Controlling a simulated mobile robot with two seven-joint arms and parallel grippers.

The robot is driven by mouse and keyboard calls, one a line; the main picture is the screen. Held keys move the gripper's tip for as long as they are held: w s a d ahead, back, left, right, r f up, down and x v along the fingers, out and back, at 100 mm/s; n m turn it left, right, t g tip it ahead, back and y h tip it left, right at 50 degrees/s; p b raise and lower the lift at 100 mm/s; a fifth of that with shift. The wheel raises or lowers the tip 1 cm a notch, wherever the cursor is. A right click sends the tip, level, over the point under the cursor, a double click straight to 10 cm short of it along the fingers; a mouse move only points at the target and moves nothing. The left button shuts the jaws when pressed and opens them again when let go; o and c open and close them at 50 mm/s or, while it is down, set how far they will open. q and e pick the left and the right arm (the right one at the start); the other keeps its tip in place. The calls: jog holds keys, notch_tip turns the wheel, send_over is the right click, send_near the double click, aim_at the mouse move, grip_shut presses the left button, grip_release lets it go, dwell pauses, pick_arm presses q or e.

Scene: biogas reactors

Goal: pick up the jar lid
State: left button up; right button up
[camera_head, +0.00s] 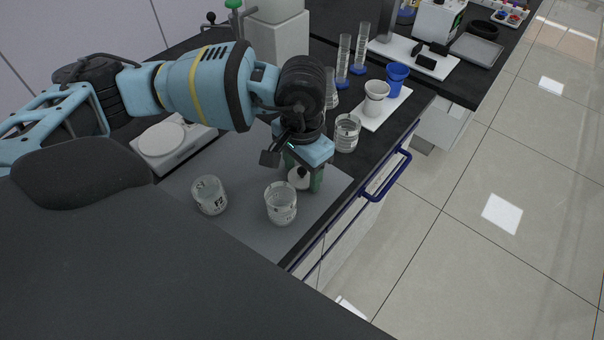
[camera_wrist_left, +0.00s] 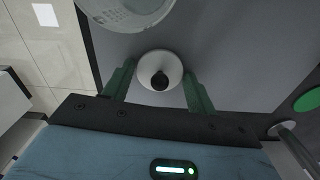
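The jar lid (camera_head: 299,180) is a small white disc with a black knob, over the grey mat on the bench. It also shows in the left wrist view (camera_wrist_left: 147,67), with its knob facing the camera. My left gripper (camera_head: 303,175) points down over the lid. Its two green fingers are open, one on each side of the lid, and a gap shows between the lid and each finger in the left wrist view (camera_wrist_left: 160,70). The fingers partly hide the lid in the head view. My right gripper is not in view.
Two glass beakers stand on the mat (camera_head: 244,165), one at the left (camera_head: 209,195) and one nearer the front edge (camera_head: 281,203). Another beaker (camera_head: 346,132) stands behind the gripper. A white scale (camera_head: 162,140) is at the left. A blue rail (camera_head: 385,180) runs along the bench front.

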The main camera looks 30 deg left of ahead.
aim_at(301, 167)
pick_arm(q)
jog(key=c, duration=0.5)
jog(key=shift+c, duration=0.2)
notch_tip(301, 167, up, 10)
jog(key=shift+r, duration=0.1)
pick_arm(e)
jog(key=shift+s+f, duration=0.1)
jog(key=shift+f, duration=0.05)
